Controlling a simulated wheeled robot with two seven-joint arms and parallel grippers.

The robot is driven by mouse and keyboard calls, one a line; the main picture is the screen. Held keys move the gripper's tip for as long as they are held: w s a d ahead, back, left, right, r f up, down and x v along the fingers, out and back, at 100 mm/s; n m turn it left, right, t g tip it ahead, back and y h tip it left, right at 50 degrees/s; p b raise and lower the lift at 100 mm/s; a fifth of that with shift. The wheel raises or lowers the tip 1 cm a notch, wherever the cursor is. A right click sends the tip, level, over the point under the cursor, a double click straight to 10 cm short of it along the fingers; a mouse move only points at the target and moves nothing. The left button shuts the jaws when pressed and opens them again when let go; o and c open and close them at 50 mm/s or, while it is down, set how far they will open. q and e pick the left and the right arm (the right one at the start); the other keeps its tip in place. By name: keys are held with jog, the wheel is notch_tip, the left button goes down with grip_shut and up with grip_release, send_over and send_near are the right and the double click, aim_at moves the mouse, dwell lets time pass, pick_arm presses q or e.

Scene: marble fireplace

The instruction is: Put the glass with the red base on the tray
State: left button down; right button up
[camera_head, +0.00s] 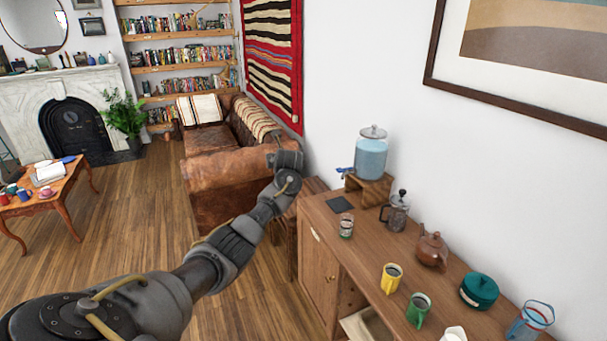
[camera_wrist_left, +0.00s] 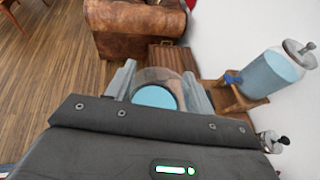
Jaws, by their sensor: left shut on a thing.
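My left gripper (camera_wrist_left: 160,82) is shut on a clear glass (camera_wrist_left: 155,96), seen from above between the two fingers in the left wrist view. A light-blue disc shows inside the glass; I cannot tell whether it is its base or liquid. In the head view my left wrist is raised in front of the sofa, left of the sideboard, and hides the held glass. Another small glass (camera_head: 346,226) stands upright on the sideboard; its base colour is too small to tell surely. A flat dark square (camera_head: 339,204), possibly the tray, lies behind it. My right gripper is not in view.
The sideboard (camera_head: 318,232) also holds a water dispenser (camera_head: 371,157) on a wooden stand, a French press (camera_head: 397,214), a brown teapot (camera_head: 432,250), a yellow mug (camera_head: 391,277), a green mug (camera_head: 418,309), a teal pot (camera_head: 479,292) and a jug (camera_head: 530,320). The sofa (camera_head: 222,170) stands behind.

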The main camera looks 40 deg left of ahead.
pick_arm(q)
jog(key=s+d+f+m+t+h, duration=0.2)
jog(key=s+d+f, duration=0.25)
jog(key=d, duration=0.55)
jog(key=s+d+r+m+t+h+b, duration=0.1)
jog(key=s+d+r+m+h, duration=0.25)
jog(key=d, duration=1.05)
jog(key=s+d+m+t+h+b, duration=0.1)
jog(key=s+d+m+h, duration=0.4)
jog(key=d, duration=0.9)
jog(key=s+d+f+b, duration=0.1)
jog(key=s+f+b, duration=0.6)
jog(key=f+b, duration=0.3)
jog(key=shift+d+f+n+t+b, duration=0.3)
jog(key=shift+n+b, duration=0.15)
jog(key=shift+b, duration=0.75)
